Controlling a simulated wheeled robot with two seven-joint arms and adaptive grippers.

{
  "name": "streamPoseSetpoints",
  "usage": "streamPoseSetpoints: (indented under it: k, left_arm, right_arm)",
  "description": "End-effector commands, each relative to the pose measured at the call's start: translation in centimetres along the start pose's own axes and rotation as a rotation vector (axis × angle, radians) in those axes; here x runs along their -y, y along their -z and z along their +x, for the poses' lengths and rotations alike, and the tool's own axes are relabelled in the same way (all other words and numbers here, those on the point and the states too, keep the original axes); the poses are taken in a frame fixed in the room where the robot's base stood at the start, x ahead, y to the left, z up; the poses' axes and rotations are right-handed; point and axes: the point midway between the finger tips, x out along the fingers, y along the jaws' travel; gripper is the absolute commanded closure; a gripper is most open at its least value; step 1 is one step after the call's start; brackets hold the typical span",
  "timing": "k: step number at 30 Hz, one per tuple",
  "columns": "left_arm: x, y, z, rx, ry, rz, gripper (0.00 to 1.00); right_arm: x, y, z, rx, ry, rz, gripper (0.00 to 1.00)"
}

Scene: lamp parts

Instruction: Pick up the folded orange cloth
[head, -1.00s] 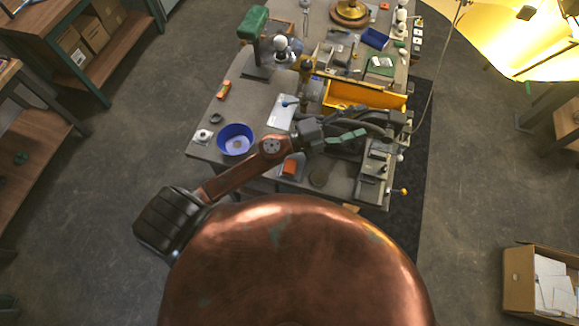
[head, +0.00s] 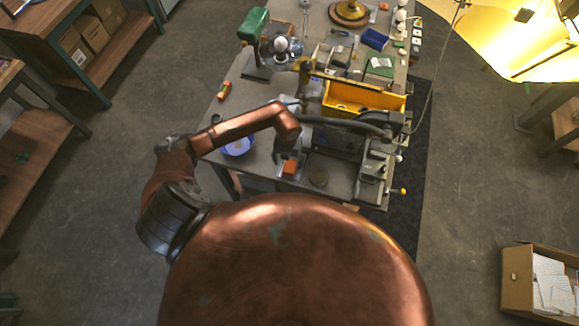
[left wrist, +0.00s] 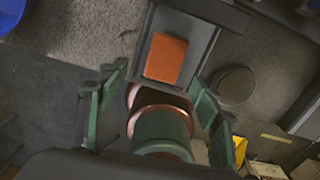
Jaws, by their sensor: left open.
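The folded orange cloth (head: 289,167) lies near the front edge of the workbench (head: 258,172). In the left wrist view the cloth (left wrist: 166,58) is a small orange block on a grey, dark-edged rectangular holder (left wrist: 190,30). My left gripper (head: 284,156) is over the bench's front part, just beside the cloth in the head view. In the left wrist view its green fingers (left wrist: 155,92) stand wide apart with nothing between their tips, and the cloth shows beyond them. Whether they touch anything is not clear. My right gripper is not in view.
A blue bowl (head: 238,147) stands to the left, partly under my left arm. A dark round disc (head: 318,177) lies right of the cloth. A yellow bin (head: 362,97) and a dark machine (head: 350,140) stand behind. Bare bench shows at the left (head: 228,110).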

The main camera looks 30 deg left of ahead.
Motion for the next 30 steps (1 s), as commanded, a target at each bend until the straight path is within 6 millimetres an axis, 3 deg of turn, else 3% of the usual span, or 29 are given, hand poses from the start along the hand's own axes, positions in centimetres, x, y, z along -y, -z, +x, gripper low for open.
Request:
streamPoseSetpoints:
  k: [12, 20, 30]
  left_arm:
    - [0.6, -0.9, 4.7, -0.001, 0.003, 0.001, 0.41]
    - [0.6, -0.9, 5.0, 0.0, 0.003, 0.003, 0.41]
    - [0.6, -0.9, 5.0, 0.0, 0.003, 0.002, 0.63]
  right_arm:
    - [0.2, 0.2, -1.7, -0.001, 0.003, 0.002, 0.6]
    - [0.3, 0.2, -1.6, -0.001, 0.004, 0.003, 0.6]
    - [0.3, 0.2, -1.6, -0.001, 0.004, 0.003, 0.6]
